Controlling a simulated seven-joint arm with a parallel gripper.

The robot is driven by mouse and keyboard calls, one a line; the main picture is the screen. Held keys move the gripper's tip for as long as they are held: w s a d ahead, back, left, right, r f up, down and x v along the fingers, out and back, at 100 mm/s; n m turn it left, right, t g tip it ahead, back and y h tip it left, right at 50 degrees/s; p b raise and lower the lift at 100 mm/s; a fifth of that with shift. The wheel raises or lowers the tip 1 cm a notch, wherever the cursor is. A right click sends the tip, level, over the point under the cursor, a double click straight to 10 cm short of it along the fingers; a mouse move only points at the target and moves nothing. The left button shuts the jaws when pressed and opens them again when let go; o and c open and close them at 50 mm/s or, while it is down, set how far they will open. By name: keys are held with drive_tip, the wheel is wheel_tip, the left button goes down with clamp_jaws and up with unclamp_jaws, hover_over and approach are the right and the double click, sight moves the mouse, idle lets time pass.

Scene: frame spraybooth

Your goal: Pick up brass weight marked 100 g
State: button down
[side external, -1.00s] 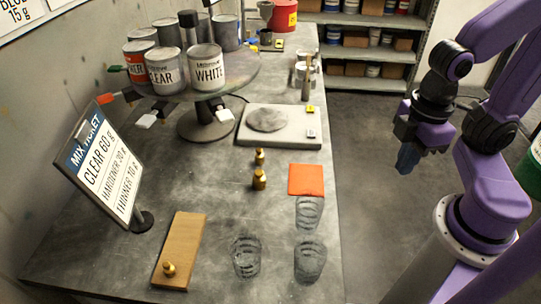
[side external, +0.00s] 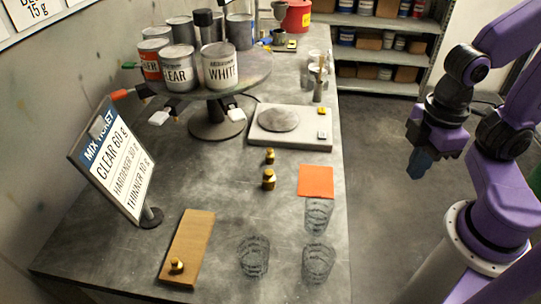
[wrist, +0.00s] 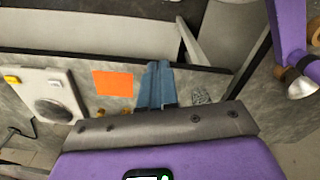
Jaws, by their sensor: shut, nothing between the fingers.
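Three brass weights show in the side view: a small one (side external: 270,156) and a larger one (side external: 268,179) standing close together mid-table, and one (side external: 176,265) on a wooden board (side external: 188,240) at the front left. Their markings are too small to read, so I cannot tell which is 100 g. My gripper (side external: 418,168) hangs beyond the table's right edge, over the floor, apart from all the weights. Its blue fingers (wrist: 156,85) are together and empty in the wrist view. Two brass shapes (wrist: 125,111) show there, partly cut off by my gripper's body.
An orange square (side external: 315,181) lies right of the pair, with clear glasses (side external: 318,262) in front. A scale (side external: 262,137) stands behind. A turntable of cans (side external: 265,78) and a mix ticket stand (side external: 118,170) are on the left. Bare table lies left of the pair.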

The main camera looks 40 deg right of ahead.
drive_tip(key=c, duration=1)
unclamp_jaws()
